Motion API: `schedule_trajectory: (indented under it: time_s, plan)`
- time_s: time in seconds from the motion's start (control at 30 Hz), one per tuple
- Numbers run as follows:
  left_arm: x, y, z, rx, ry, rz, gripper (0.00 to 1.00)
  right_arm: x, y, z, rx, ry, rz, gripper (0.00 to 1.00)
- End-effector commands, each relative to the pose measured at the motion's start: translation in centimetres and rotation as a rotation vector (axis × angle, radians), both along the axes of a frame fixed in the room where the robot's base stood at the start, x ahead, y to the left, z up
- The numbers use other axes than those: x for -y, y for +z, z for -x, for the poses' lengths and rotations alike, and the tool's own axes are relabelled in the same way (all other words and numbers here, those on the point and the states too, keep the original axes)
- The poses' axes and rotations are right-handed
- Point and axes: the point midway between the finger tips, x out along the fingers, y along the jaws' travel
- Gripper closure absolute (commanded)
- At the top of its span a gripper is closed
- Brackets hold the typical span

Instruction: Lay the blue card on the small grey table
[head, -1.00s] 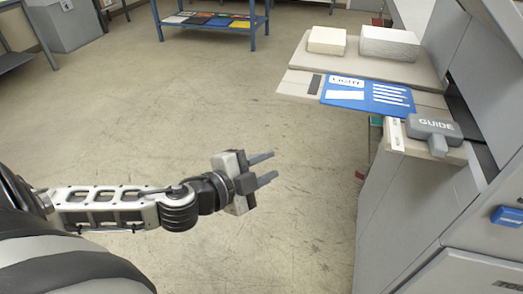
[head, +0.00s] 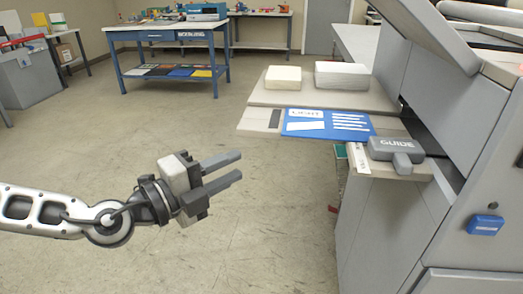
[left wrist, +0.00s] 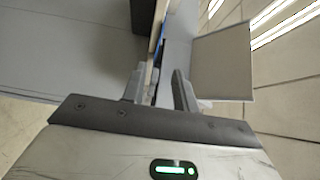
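The blue card (head: 352,130), with white lines and a white label reading "LIGHT", lies flat on the machine's pale feed board (head: 258,121), near its front edge. My left gripper (head: 230,170) is to the left of and nearer than the card, over open floor. Its two fingers are parallel with a gap between them, and nothing is held. In the left wrist view the fingers (left wrist: 160,88) are also apart, with board edges seen beyond the gap. I cannot single out the small grey table for certain. My right gripper is not in view.
A grey GUIDE block (head: 396,149) sits right of the card. The grey machine (head: 390,225) fills the right side. A blue workbench (head: 221,78) stands behind. The middle floor is clear.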

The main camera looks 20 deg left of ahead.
Motion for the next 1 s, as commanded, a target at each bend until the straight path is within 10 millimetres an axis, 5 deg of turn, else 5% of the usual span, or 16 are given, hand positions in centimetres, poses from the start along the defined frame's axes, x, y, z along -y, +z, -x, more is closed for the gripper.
schedule_trajectory:
  time_s: [0.5,1.0]
  plan:
    - [3.6,0.8,-7.1,0.004,-0.007,0.007,0.71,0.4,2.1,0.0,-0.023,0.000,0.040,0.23]
    - [6.6,0.1,-13.4,0.001,-0.007,0.004,0.71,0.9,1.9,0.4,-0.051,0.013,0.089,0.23]
